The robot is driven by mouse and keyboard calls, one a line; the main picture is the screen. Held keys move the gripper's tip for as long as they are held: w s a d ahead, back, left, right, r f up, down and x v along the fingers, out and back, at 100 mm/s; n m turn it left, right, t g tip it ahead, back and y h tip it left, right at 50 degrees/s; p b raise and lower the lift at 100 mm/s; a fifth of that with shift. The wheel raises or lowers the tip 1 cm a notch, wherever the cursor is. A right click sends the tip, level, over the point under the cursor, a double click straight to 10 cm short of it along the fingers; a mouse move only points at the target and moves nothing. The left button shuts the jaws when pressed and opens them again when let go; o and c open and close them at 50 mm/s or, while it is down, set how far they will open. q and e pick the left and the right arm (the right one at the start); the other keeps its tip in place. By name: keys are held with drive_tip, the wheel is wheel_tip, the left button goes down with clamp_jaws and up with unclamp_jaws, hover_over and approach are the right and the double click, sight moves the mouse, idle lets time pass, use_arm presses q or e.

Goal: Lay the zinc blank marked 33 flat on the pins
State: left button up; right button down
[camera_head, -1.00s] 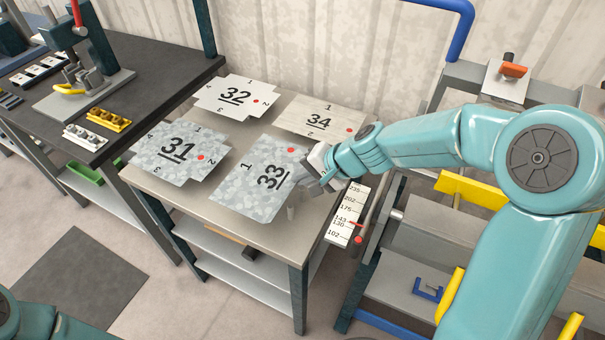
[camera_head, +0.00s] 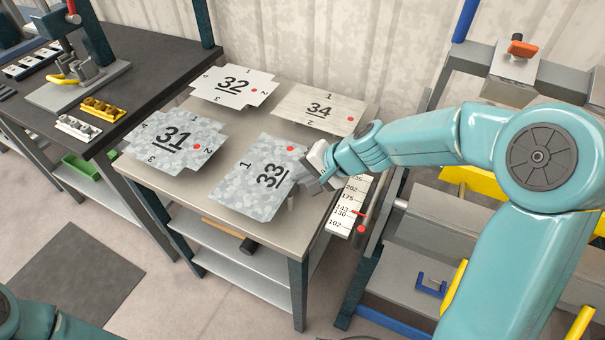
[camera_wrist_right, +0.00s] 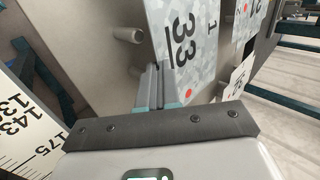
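The zinc blank marked 33 (camera_head: 252,187) is a mottled grey plate with a red dot, at the front right of the small table (camera_head: 190,203). My right gripper (camera_head: 307,172) is at the blank's right edge. In the wrist view its two fingers (camera_wrist_right: 158,82) are close together with the edge between them. Short grey pegs (camera_wrist_right: 126,34) stand beside that edge; one shows in the head view (camera_head: 292,203). I cannot tell whether the blank touches the tabletop. My left gripper is out of view.
A numbered scale (camera_head: 346,208) and the machine frame (camera_head: 362,270) stand close on the right. A dark bench (camera_head: 160,75) stands at the left.

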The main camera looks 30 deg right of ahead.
drive_tip(key=shift+f, duration=0.2)
drive_tip(key=c, duration=1.3)
unclamp_jaws()
drive_tip(key=p+v, duration=0.1)
drive_tip(key=v, duration=1.5)
drive_tip(key=shift+s+d+r, duration=0.1)
drive_tip(key=shift+s, duration=0.05)
drive_tip(key=shift+s, duration=0.1)
